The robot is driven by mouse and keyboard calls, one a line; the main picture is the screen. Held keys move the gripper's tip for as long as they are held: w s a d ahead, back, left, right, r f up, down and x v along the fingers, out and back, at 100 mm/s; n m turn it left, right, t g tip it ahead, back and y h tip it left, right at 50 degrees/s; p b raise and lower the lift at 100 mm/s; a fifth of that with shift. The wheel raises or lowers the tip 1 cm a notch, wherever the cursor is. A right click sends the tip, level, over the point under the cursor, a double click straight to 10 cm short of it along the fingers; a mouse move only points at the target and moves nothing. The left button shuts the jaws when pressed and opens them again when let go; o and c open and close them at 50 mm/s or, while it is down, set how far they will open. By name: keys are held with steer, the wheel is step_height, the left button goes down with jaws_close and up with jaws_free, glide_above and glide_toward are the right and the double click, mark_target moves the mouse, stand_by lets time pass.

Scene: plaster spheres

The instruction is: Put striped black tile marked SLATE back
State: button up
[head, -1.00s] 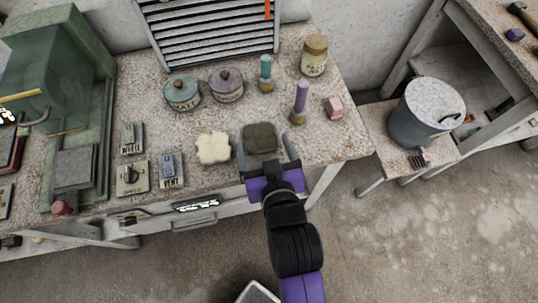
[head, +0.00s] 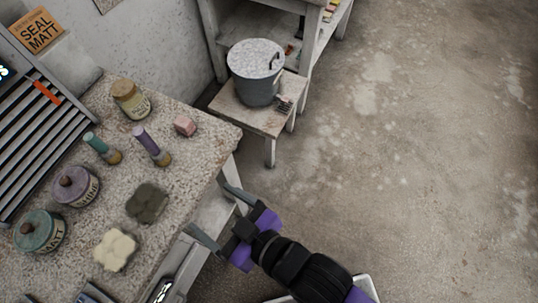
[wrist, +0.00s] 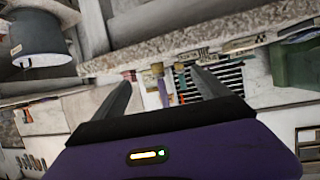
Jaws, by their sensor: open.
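A small dark striped tile (head: 285,104) lies on the low wooden stool (head: 238,110), against the foot of the grey bucket. It is too small for me to read any marking on it. My gripper (head: 208,209) is open and empty, with its fingers reaching toward the workbench's right front edge. It is well below and left of the tile in the head view. In the wrist view, the open fingers (wrist: 160,78) have nothing between them; the tile cannot be made out there.
The workbench (head: 190,120) holds a dark sponge (head: 147,202), a pale sponge (head: 115,250), lidded jars, two upright-handled tools and a pink block (head: 185,125). The floor (head: 430,170) at right is clear.

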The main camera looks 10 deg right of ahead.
steer(key=s+d+m+t+h, duration=0.2)
steer(key=s+d, duration=0.1)
steer(key=d, duration=0.6)
steer(key=s+d+m+t+h, duration=0.1)
steer(key=s+d+m+h, duration=0.15)
steer(key=d, duration=0.55)
steer(key=s+d+r+m+h, duration=0.1)
steer(key=s+d+r+h, duration=0.1)
steer(key=s+d, duration=0.2)
steer(key=s+d+r+m+t+h, duration=0.1)
steer(key=s+d+r+m+h, duration=0.1)
steer(key=s+d, duration=0.3)
steer(key=shift+s+r, duration=0.6)
steer(key=shift+r, duration=0.2)
